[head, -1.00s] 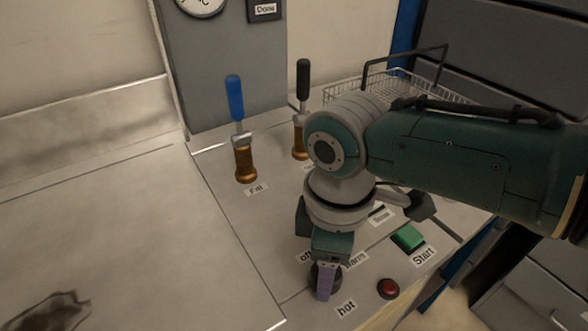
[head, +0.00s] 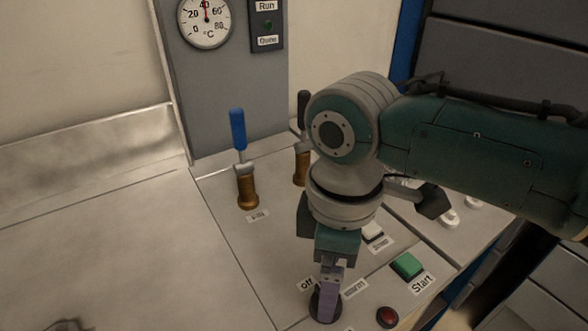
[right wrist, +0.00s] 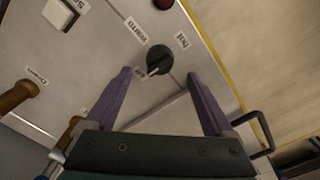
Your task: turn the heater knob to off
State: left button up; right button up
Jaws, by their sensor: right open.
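Contact cannot be told. My left gripper is not in view.
A red button (head: 387,316) and a green Start button (head: 407,265) are close to the right of the knob. A blue-handled valve (head: 240,150) and a dark-handled valve (head: 302,130) stand behind. The temperature gauge (head: 205,20) is on the grey post. The left worktop is clear nearby.

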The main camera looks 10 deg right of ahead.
jog(key=shift+r, duration=2.15)
